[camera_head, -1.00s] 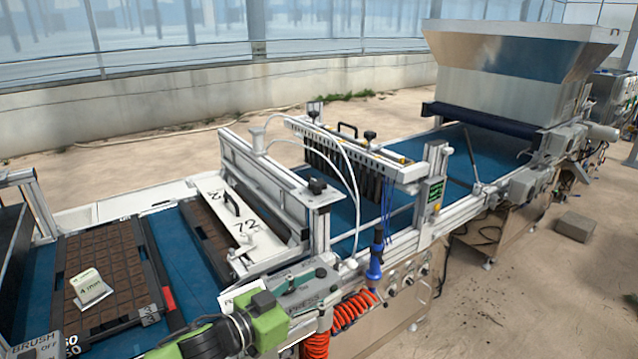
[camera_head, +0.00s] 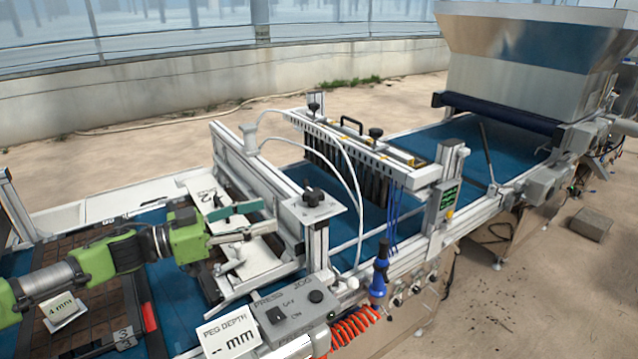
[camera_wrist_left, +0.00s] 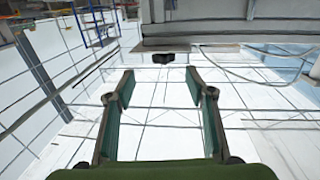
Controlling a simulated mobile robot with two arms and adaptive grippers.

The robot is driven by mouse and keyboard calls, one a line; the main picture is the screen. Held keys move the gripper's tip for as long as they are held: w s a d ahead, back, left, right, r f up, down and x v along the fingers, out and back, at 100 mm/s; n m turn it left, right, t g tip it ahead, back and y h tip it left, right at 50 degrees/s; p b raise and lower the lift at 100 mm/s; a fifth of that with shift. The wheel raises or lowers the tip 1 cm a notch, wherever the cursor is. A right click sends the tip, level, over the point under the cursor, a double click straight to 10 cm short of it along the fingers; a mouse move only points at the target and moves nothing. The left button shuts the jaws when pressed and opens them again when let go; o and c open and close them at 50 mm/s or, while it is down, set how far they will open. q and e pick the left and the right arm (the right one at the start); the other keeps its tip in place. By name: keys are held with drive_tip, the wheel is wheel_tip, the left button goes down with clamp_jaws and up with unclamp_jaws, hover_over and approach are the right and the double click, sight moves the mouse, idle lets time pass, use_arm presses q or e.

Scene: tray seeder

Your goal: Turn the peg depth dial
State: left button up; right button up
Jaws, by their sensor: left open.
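The peg depth dial is a black lobed knob (camera_head: 313,196) on a pale plate on top of the press post in the head view. My left gripper (camera_head: 268,218) is open and empty, its two fingers pointing right towards the knob, with a gap between. In the left wrist view, a small dark knob (camera_wrist_left: 163,58) shows ahead, centred beyond the open left fingertips (camera_wrist_left: 160,84). The white peg depth display (camera_head: 228,336) reads only dashes and "mm". My right gripper is in neither view.
The press panel (camera_head: 292,316) with a switch and button stands below the dial. White hoses (camera_head: 352,178) arch behind it, beside the row of dark nozzles. The left arm reaches over a seed tray (camera_head: 126,338) and a small "4 mm" sign (camera_head: 62,309).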

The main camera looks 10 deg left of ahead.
use_arm(q)
drive_tip(key=p, duration=0.2)
approach(313, 192)
drive_tip(key=shift+x, duration=1.05)
drive_tip(key=x, duration=0.3)
drive_tip(key=shift+w+d+f, duration=0.25)
drive_tip(key=x, duration=0.3)
drive_tip(key=shift+w+d+p, duration=0.15)
drive_tip(key=shift+d+p, duration=0.05)
drive_tip(key=shift+p, duration=0.2)
drive_tip(key=shift+w+d+f, duration=0.1)
drive_tip(key=shift+w+d, duration=0.2)
drive_tip(key=shift+d, duration=0.05)
drive_tip(key=c, duration=1.1)
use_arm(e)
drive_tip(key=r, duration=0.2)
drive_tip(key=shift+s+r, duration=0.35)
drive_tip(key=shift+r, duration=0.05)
